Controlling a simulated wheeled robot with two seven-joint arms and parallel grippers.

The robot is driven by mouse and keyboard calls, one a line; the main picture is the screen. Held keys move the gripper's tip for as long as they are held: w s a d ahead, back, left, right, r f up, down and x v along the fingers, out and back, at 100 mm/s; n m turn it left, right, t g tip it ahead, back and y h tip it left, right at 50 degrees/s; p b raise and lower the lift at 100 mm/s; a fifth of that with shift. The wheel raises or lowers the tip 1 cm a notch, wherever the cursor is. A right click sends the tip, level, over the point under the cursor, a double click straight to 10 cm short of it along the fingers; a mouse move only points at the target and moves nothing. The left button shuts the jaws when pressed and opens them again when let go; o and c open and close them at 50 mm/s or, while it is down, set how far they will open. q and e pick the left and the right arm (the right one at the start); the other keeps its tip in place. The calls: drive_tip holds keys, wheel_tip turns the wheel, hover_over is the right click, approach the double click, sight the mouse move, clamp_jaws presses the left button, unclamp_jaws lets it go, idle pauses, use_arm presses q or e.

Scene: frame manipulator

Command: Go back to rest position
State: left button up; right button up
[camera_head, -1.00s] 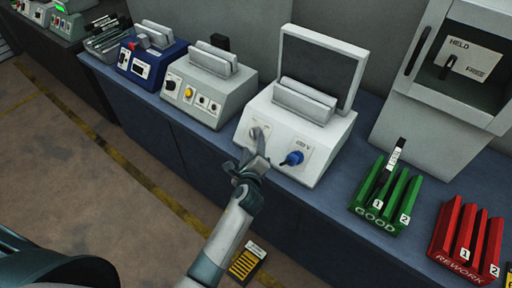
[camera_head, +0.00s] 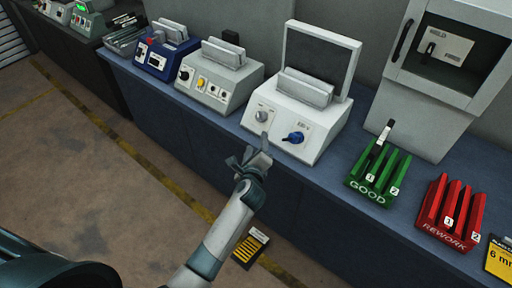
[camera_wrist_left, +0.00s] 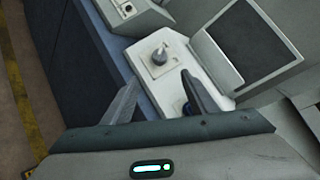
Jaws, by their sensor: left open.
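My left gripper (camera_head: 256,160) is open and empty in the head view, in front of the bench edge below the white machine. In the left wrist view its two fingers (camera_wrist_left: 160,100) are spread apart, with nothing between them. The white machine (camera_head: 292,118) has a raised lid, a grey knob (camera_head: 262,115) and a blue knob (camera_head: 294,137). The grey knob also shows in the left wrist view (camera_wrist_left: 160,56), beyond the fingers and apart from them. The blue knob is mostly hidden there behind a finger. My right gripper is not in view.
A green GOOD rack (camera_head: 378,172) holds a dark piece with a white label (camera_head: 381,139). A red REWORK rack (camera_head: 450,212) stands to its right. A grey machine (camera_head: 217,80) and blue machine (camera_head: 162,52) stand left. The floor (camera_head: 80,180) before the bench is open.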

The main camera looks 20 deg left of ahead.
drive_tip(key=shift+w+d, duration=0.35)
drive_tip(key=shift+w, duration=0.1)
use_arm(q)
drive_tip(key=s+f+n+g+h+b, duration=0.1)
drive_tip(key=s+f+n+g+b, duration=0.15)
drive_tip(key=s+f, duration=0.8)
drive_tip(key=s+f+n+g+h+b, duration=0.1)
drive_tip(key=s+f+n+g+b, duration=0.15)
drive_tip(key=f, duration=1.45)
drive_tip(key=s+f+n+g+h+b, duration=0.1)
drive_tip(key=s+f+n+g+b, duration=0.15)
drive_tip(key=s+f, duration=0.8)
drive_tip(key=s+a+f+n+g+b, duration=0.1)
drive_tip(key=s+f+n, duration=0.3)
drive_tip(key=s+f, duration=0.5)
drive_tip(key=s+a+f+n+g+b, duration=0.2)
drive_tip(key=s+f, duration=0.8)
drive_tip(key=s, duration=0.6)
drive_tip(key=s+a+f+n+g+b, duration=0.2)
drive_tip(key=s+f+n+b, duration=0.3)
drive_tip(key=s+f, duration=0.5)
drive_tip(key=s+n+g, duration=0.1)
drive_tip(key=s+n, duration=0.1)
drive_tip(key=shift+s+f, duration=0.2)
drive_tip(key=shift+s, duration=0.1)
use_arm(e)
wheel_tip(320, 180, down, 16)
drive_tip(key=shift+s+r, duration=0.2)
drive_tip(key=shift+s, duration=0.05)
